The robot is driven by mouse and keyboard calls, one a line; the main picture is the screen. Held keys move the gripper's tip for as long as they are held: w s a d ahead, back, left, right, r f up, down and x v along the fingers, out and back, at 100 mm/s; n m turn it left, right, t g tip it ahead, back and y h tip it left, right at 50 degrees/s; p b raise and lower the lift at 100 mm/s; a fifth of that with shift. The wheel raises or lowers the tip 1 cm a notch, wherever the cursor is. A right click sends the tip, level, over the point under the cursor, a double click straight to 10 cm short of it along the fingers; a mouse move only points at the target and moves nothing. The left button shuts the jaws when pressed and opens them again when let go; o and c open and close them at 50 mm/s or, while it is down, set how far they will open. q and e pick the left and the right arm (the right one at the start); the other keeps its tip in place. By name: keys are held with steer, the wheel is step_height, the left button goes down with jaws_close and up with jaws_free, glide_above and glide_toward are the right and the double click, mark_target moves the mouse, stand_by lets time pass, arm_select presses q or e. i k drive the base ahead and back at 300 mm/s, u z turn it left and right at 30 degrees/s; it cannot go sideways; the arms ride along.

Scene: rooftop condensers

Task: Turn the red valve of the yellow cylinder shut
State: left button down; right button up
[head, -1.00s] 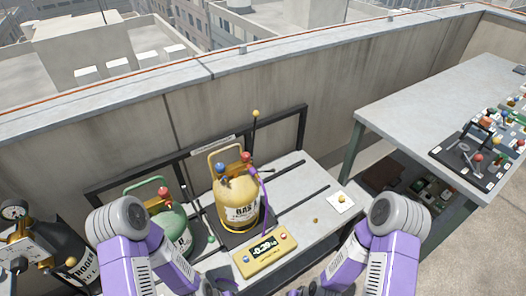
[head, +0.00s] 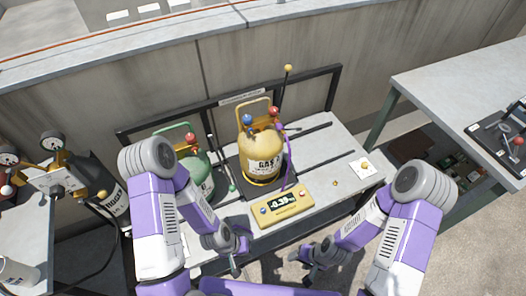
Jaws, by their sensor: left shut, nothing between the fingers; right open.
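The yellow cylinder (head: 262,160) stands upright on a dark scale plate on the bench, below a yellow carrying handle. Its red valve (head: 273,111) sits on top at the right and its blue valve (head: 248,119) at the left. A purple hose (head: 289,165) runs down from beside the red valve. My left gripper (head: 235,269) is shut and empty, low in front of the bench's front edge. My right gripper (head: 302,267) is open and empty, also low in front of the bench. Both are well apart from the cylinder.
A green cylinder (head: 197,172) with a red knob stands left of the yellow one, partly behind my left arm. A yellow scale display (head: 282,208) lies in front. A black cylinder (head: 103,185) with gauges stands at left. A grey table (head: 460,85) is at right.

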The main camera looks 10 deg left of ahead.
mark_target(274, 111)
steer(key=z, duration=1.85)
steer(key=i, duration=1.15)
steer(key=u, duration=1.65)
